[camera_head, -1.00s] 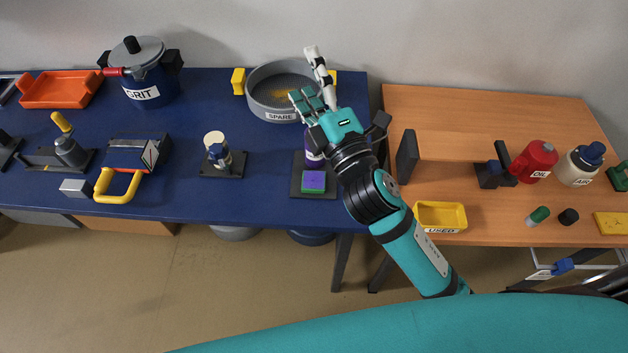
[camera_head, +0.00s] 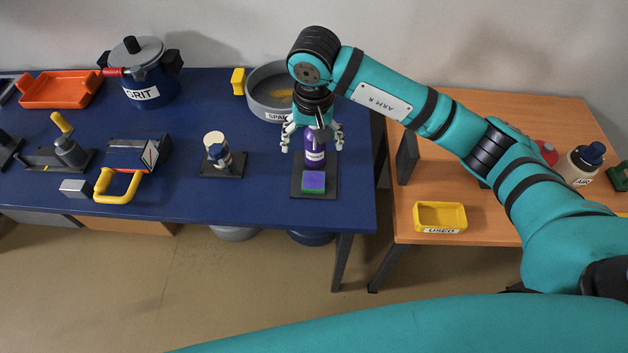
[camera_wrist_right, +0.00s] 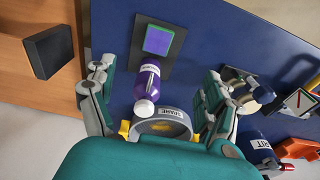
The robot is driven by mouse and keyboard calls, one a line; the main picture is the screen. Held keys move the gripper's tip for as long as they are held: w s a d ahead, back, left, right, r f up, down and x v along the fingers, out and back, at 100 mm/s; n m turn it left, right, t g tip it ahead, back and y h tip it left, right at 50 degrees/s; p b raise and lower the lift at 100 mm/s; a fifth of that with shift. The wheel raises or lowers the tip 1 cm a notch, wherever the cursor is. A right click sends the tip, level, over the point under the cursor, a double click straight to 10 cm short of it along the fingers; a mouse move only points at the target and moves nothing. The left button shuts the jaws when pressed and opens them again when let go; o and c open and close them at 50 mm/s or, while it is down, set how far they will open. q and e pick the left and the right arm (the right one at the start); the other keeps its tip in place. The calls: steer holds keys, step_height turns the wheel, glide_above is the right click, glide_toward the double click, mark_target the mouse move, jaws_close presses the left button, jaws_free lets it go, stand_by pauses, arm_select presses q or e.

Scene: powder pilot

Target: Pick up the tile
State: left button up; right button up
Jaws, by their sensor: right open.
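The tile appears to be the small flat square, purple on top with a green edge (camera_head: 314,182); it lies at the front end of a dark plate (camera_head: 328,190) on the blue table. It also shows in the right wrist view (camera_wrist_right: 158,41). A purple bottle with a white cap (camera_wrist_right: 147,85) stands on the same plate behind the tile. My right gripper (camera_head: 312,146) is open above the plate, its fingers spread on either side of the bottle and apart from the tile. In the right wrist view its fingers (camera_wrist_right: 155,100) flank the bottle. My left gripper is out of view.
A grey round SPARE pan (camera_head: 268,98) stands behind the gripper. A small holder with a cream-topped item (camera_head: 216,150) is to the left. A dark upright block (camera_head: 407,157) and a yellow USED tray (camera_head: 440,217) are on the wooden table to the right.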

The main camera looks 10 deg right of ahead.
steer(key=p, duration=0.4)
glide_above(314, 180)
steer(key=f, duration=1.1)
steer(key=shift+s+f, duration=0.35)
steer(key=shift+f, duration=0.05)
steer(key=shift+f+p, duration=0.35)
steer(key=shift+f, duration=0.25)
step_height(314, 180, down, 4)
steer(key=shift+w+a+r+p, duration=0.15)
steer(key=shift+r+p, duration=0.1)
steer(key=shift+p, duration=0.3)
steer(key=shift+w+f, duration=0.1)
steer(key=shift+f, duration=0.25)
steer(key=shift+c, duration=0.4)
steer(key=c, duration=1.4)
steer(key=shift+o, duration=0.2)
steer(key=shift+r, duration=0.1)
